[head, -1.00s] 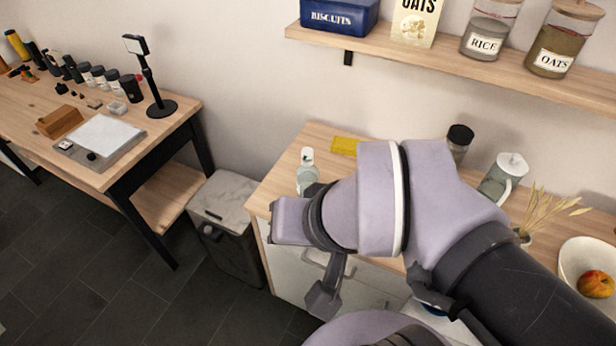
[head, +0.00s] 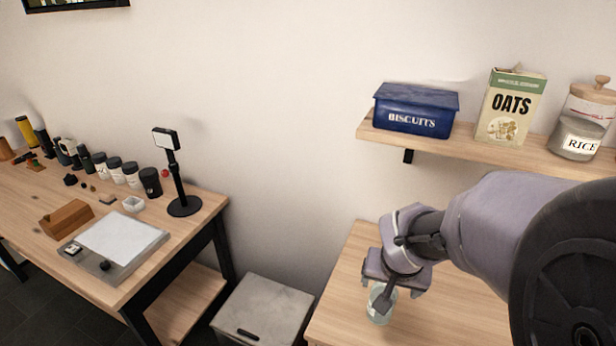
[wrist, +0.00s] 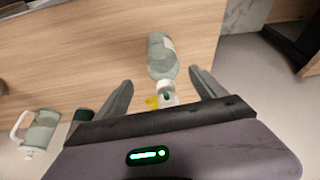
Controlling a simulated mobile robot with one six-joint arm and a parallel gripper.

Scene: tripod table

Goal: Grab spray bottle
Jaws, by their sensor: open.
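The spray bottle (wrist: 161,58) is a clear, pale green bottle with a white top, on the wooden counter (wrist: 90,50). In the wrist view its white top lies between the finger lines and its body extends past the fingertips. In the head view the bottle (head: 378,308) is at the counter's left part, its top hidden by my gripper (head: 392,298). My gripper is open, with one finger on each side of the bottle in the wrist view (wrist: 162,78). I cannot tell whether either finger touches it.
A shelf (head: 460,148) is above the counter. A grey bin (head: 262,310) stands left of it.

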